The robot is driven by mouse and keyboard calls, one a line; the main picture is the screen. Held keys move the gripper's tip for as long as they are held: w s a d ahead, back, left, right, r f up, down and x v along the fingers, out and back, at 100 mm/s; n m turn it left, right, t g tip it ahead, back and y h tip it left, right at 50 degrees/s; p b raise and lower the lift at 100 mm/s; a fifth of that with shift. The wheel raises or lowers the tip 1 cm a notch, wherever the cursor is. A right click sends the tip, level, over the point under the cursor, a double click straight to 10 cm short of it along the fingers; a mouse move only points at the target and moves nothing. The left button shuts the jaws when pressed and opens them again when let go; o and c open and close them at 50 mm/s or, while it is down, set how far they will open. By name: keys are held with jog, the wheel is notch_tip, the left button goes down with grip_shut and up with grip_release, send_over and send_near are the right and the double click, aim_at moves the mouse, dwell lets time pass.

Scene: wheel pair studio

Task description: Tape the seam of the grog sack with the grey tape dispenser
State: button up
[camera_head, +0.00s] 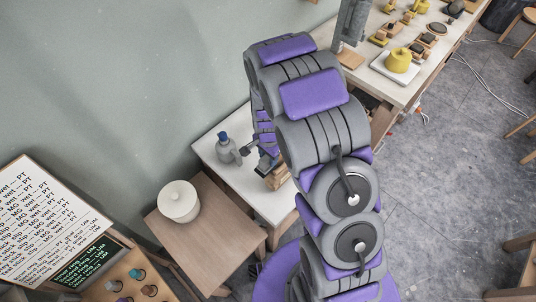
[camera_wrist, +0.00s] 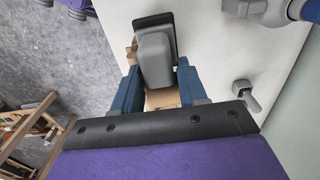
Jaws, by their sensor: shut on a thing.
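The grey tape dispenser (camera_wrist: 155,57) has a rounded grey body and a dark edge. It is between the blue fingers of my gripper (camera_wrist: 158,80), which is shut on it. Tan material, apparently the grog sack (camera_wrist: 162,99), shows below the dispenser and between the fingers. Most of it is hidden, so I cannot tell whether the dispenser touches it or where the seam is. In the head view, my gripper (camera_head: 265,160) is over the white table, largely hidden by my arm, close above the tan sack (camera_head: 277,180).
The wall (camera_head: 120,90) is close behind.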

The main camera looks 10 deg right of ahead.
jog(key=shift+f, duration=0.35)
dwell(0.6)
jog(key=shift+w+d+p, duration=0.15)
jog(key=shift+w+d, duration=0.55)
jog(key=shift+d, duration=0.25)
jog(key=shift+w+d+p, duration=0.15)
jog(key=shift+w+d, duration=0.5)
jog(key=shift+d, duration=0.3)
jog(key=shift+d, duration=0.1)
jog(key=shift+w+d, duration=0.35)
jog(key=shift+d, duration=0.1)
jog(key=shift+w+d, duration=0.1)
jog(key=shift+w+d+r, duration=0.1)
jog(key=shift+w+d, duration=0.55)
jog(key=shift+d, duration=0.25)
jog(key=shift+w+d, duration=0.65)
jog(key=shift+d, duration=0.2)
